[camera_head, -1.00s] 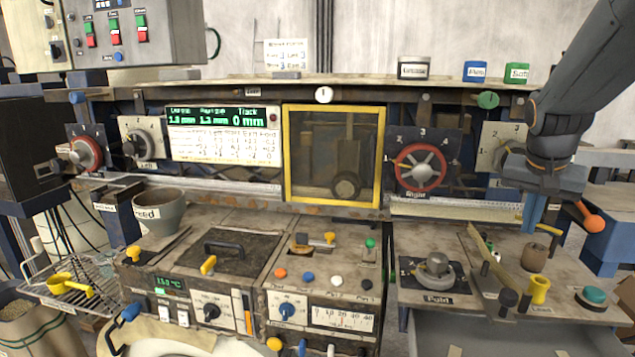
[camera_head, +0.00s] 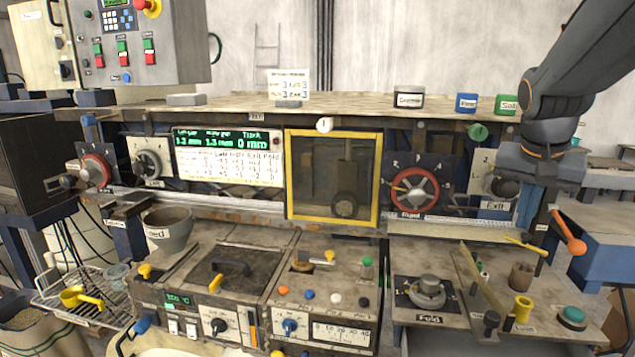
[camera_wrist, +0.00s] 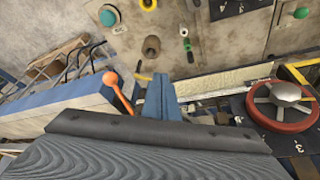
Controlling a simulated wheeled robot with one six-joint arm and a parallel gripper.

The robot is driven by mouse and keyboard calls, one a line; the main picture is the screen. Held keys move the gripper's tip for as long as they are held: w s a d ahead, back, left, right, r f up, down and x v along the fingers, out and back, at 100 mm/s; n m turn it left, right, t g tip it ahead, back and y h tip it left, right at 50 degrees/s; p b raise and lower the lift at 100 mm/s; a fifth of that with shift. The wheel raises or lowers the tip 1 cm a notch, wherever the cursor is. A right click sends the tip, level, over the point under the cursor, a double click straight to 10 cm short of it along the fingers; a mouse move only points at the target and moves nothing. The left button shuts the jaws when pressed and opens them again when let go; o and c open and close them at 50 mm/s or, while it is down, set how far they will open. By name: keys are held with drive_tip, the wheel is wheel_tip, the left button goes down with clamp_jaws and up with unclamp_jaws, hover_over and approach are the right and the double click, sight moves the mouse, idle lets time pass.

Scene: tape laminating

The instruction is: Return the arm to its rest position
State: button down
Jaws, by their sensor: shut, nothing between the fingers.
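My gripper (camera_head: 527,210) hangs at the right side of the head view, at the end of my dark arm. Its blue fingers point down in front of the machine's right end, by the panel labelled Exit (camera_head: 495,205). In the wrist view the blue fingers (camera_wrist: 160,98) are together and hold nothing. An orange-ended lever (camera_head: 570,232) is just right of the fingers in the head view; it also shows left of them in the wrist view (camera_wrist: 118,88). I cannot tell how far the fingertips are from the ledge.
A red handwheel (camera_head: 415,190) and a long pale strip (camera_head: 450,228) lie left of the gripper. Labelled blocks (camera_head: 466,103) stand on the top shelf.

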drive_tip(key=w+d+f+n+b, duration=0.1)
drive_tip(key=w+d+f+b, duration=0.1)
drive_tip(key=w+d+b, duration=0.2)
drive_tip(key=d+b, duration=0.2)
drive_tip(key=b, duration=0.1)
drive_tip(key=shift+w, duration=0.4)
idle(0.3)
drive_tip(key=shift+f+y, duration=0.15)
drive_tip(key=shift+y, duration=0.15)
